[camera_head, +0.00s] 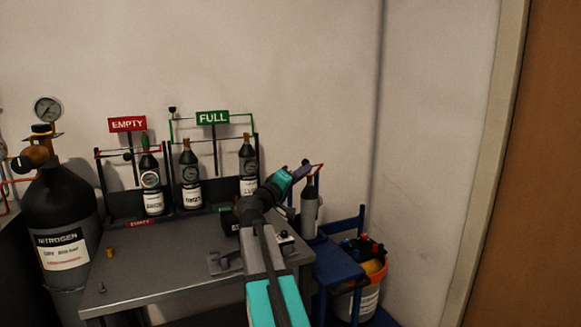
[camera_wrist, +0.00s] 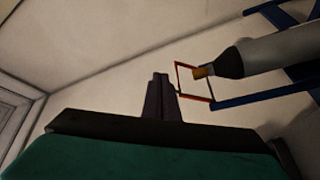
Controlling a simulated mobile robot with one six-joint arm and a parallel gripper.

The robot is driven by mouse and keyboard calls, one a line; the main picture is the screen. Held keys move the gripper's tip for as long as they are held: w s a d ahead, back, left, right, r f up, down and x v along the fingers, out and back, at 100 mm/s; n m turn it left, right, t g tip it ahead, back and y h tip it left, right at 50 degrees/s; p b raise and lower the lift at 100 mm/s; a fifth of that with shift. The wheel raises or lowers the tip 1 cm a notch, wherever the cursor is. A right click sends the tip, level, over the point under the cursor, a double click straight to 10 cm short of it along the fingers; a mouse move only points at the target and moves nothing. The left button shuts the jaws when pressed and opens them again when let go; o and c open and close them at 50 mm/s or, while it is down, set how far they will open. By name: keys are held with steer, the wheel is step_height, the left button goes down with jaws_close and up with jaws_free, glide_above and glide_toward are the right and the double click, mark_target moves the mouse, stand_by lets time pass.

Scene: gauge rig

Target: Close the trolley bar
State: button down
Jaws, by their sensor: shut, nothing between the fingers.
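The blue trolley (camera_head: 340,262) stands right of the bench and carries a grey cylinder (camera_head: 309,212) with a dark shoulder, upright. The trolley bar (camera_head: 319,168), a thin red frame, is level with the cylinder's top. In the wrist view the bar (camera_wrist: 194,98) is an angular red loop by the cylinder's brass valve (camera_wrist: 203,72); whether it encircles the valve I cannot tell. My gripper (camera_head: 303,168) is shut and empty, just left of the bar. In the wrist view its fingertips (camera_wrist: 160,78) are close beside the loop; contact is unclear.
The grey bench (camera_head: 150,268) holds small cylinders in the EMPTY (camera_head: 127,124) and FULL (camera_head: 212,117) racks. A large nitrogen cylinder (camera_head: 62,215) stands at left. A bucket (camera_head: 372,275) with coloured items sits beside the trolley. The wall at right is clear.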

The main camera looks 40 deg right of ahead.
steer(key=s+d+r+m+g+y+p, duration=0.1)
steer(key=s+d+r+m+y+p, duration=0.15)
steer(key=s+d+y+p, duration=0.45)
steer(key=s+d+r+m+g+y+p, duration=0.1)
steer(key=s+d+m+g+y+p, duration=0.15)
steer(key=s+d+p, duration=0.75)
step_height(320, 180, up, 13)
steer(key=s+m+t+y+p, duration=0.1)
steer(key=t+y+p, duration=0.5)
steer(key=p, duration=1.2)
steer(key=shift+s+r+y, duration=0.2)
steer(key=shift+s+y, duration=0.35)
steer(key=shift+s, duration=0.1)
steer(key=shift+w+a, duration=0.1)
steer(key=shift+a, duration=0.05)
